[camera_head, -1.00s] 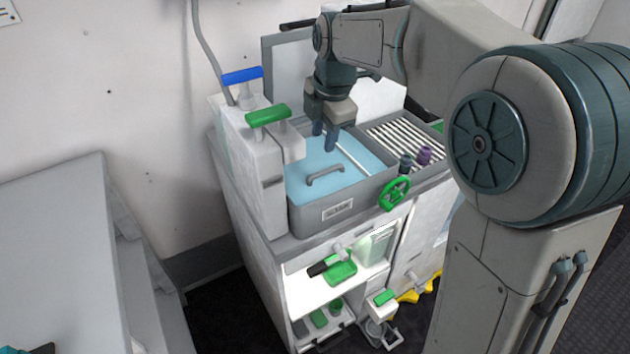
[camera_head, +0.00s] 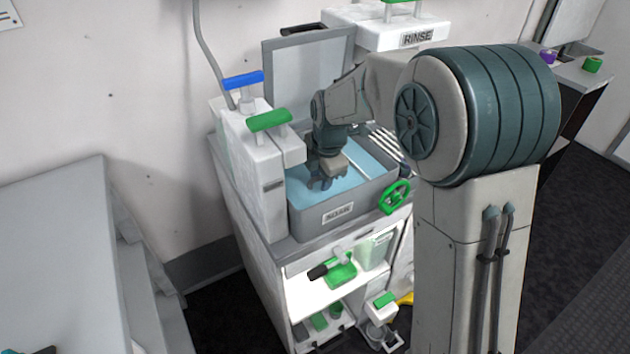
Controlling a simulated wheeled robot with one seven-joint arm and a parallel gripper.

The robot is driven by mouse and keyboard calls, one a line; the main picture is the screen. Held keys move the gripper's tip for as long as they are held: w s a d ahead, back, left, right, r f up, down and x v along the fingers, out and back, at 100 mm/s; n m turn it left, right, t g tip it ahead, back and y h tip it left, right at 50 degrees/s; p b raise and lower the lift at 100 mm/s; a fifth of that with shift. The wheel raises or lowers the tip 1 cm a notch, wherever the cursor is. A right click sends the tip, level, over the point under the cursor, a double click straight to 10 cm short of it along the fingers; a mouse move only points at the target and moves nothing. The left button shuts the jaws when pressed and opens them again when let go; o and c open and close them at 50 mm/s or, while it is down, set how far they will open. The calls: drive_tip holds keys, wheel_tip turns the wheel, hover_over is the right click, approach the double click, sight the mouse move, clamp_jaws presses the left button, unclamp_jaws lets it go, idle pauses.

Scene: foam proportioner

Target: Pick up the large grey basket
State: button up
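No whole grey basket shows. A grey sink (camera_head: 352,205) labelled "SOAK" holds blue liquid (camera_head: 352,179). My gripper (camera_head: 320,186) points down into this sink, its fingers low near the liquid. It covers the spot where a grey handle stood out of the liquid in the earlier view. The handle is now hidden by my gripper. I cannot tell whether the fingers are closed on it.
A white dispenser with blue (camera_head: 243,79) and green (camera_head: 270,121) handles stands left of the sink. A raised grey lid (camera_head: 308,75) stands behind. A white "RINSE" unit (camera_head: 403,36) is at the back.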

drive_tip(key=c, duration=0.7)
clamp_jaws()
drive_tip(key=shift+r, duration=0.1)
